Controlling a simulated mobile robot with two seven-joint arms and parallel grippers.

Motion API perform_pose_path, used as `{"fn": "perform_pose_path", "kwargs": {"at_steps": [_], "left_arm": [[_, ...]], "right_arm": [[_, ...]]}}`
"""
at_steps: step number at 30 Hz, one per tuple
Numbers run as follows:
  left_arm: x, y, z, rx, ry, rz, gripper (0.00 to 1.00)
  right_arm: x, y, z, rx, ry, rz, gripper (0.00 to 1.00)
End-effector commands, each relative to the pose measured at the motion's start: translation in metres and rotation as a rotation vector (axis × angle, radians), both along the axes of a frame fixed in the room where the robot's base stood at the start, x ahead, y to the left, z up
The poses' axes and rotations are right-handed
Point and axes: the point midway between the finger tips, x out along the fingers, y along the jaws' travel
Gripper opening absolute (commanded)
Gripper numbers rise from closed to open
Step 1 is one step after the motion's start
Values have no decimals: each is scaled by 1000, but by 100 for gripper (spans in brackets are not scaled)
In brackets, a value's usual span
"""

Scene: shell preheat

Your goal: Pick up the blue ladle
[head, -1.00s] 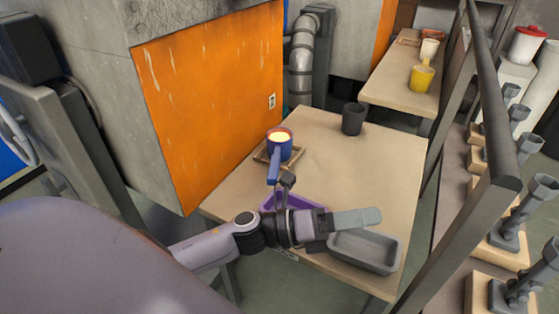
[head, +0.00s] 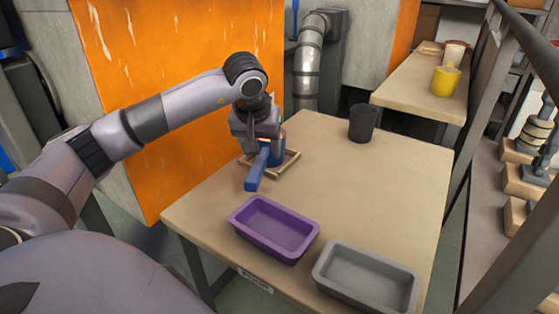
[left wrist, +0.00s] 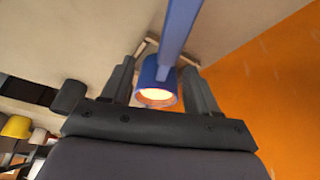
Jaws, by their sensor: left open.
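The blue ladle (head: 257,171) sits in a wooden frame (head: 289,163) on the table. Its handle points toward the front of the table. My left gripper (head: 257,143) is right over the ladle's cup, which it partly hides in the head view. In the left wrist view, the ladle's cup (left wrist: 151,78), with a glowing pale-orange content, lies between the two spread fingers of my left gripper (left wrist: 158,72). The fingers are open, and contact with the cup cannot be told. My right gripper is not in view.
A purple tray (head: 238,220) and a grey tray (head: 318,276) lie at the table's front. A dark cup (head: 362,124) stands at the back. An orange wall panel (head: 190,110) rises close to the left. The table's middle right is clear.

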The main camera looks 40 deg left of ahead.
Motion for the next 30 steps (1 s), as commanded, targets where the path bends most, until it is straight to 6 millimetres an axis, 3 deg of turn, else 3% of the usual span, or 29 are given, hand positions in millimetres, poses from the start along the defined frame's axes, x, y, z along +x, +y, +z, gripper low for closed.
{"fn": "perform_pose_path", "kwargs": {"at_steps": [11, 18, 26, 29, 30], "left_arm": [[6, 12, -30, 19, 4, 2, 60], [13, 20, -65, 17, 5, 2, 60], [16, 21, -68, 18, 1, 1, 60], [16, 21, -68, 17, 1, 1, 34], [16, 21, -68, 17, 1, 1, 20]], "right_arm": [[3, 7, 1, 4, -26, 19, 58], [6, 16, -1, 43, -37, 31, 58], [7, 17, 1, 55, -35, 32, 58], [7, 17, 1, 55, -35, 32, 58], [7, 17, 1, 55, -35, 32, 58]]}}
